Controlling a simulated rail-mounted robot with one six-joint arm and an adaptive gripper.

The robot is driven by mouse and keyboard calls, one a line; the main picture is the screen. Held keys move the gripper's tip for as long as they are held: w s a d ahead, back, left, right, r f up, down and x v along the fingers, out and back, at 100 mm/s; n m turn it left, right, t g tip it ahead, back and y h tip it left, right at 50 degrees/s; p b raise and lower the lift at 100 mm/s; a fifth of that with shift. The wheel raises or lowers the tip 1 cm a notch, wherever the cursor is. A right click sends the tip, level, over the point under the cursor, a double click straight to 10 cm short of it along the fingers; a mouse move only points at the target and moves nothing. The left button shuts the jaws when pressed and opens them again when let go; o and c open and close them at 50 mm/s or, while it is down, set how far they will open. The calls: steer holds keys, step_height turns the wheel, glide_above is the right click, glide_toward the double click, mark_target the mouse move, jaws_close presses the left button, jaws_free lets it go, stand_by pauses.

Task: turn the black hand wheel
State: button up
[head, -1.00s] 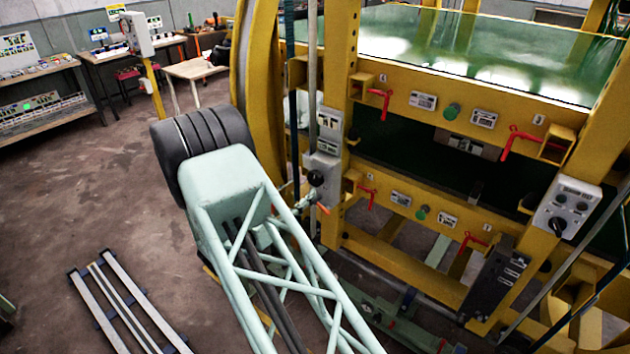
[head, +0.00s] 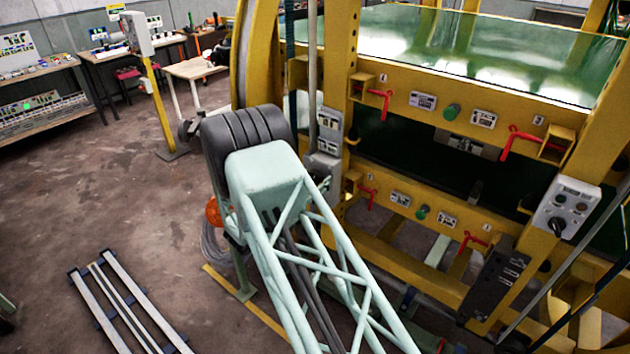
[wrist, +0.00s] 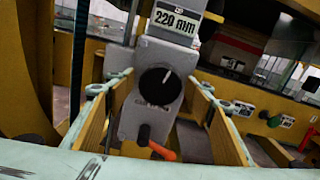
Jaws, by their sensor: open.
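The black hand wheel (wrist: 160,86) is a round black knob with a white mark, on the front of a grey box (wrist: 130,122) in the wrist view. My gripper (wrist: 161,96) is open, its two tan-padded fingers spread left and right of the box. The wheel shows in the gap between them; I cannot tell how far ahead of the fingertips it is. In the head view part of the grey box (head: 322,166) shows, but my arm hides the wheel and my gripper.
An orange lever (wrist: 162,151) sticks out below the wheel. A "220 mm" display (wrist: 172,22) sits above it. The yellow frame (head: 340,60) with red handles (head: 382,100) stands close on the right. Floor at left is open, with metal rails (head: 120,300) lying on it.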

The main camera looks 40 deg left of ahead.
steer(key=c, duration=0.9)
steer(key=shift+f+m+b, duration=0.1)
steer(key=shift+m+b, duration=0.5)
steer(key=shift+b, duration=0.25)
steer(key=shift+m+b, duration=0.4)
steer(key=shift+b, duration=0.25)
steer(key=m+b, duration=0.3)
steer(key=b, duration=0.1)
steer(key=shift+a, duration=0.1)
steer(key=m+b, duration=0.4)
steer(key=b, duration=0.1)
steer(key=shift+m+b, duration=0.9)
steer(key=shift+b, duration=0.25)
steer(key=shift+m+b, duration=0.3)
steer(key=shift+m, duration=0.1)
